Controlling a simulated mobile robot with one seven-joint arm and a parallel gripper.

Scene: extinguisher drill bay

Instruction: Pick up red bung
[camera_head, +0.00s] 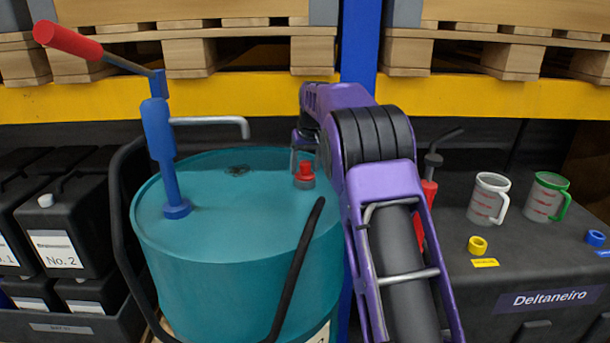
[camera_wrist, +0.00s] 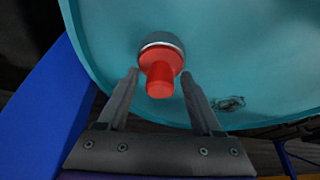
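The red bung (camera_head: 305,172) sits upright in a grey collar on top of the teal drum (camera_head: 245,215), toward the right side of its lid. In the wrist view the red bung (camera_wrist: 160,75) shows near the upper middle, with the grey collar behind it. My gripper (camera_wrist: 161,85) is open, with one finger on each side of the bung and visible gaps between. I cannot tell how far the fingertips reach along it.
A blue hand pump (camera_head: 160,145) with a red handle stands on the drum's left. A black rail curves in front of the drum. Black canisters (camera_head: 65,225) stand at left. Two measuring jugs (camera_head: 489,198) and yellow and blue rings (camera_head: 477,245) sit on a dark surface at right. Pallets sit above.

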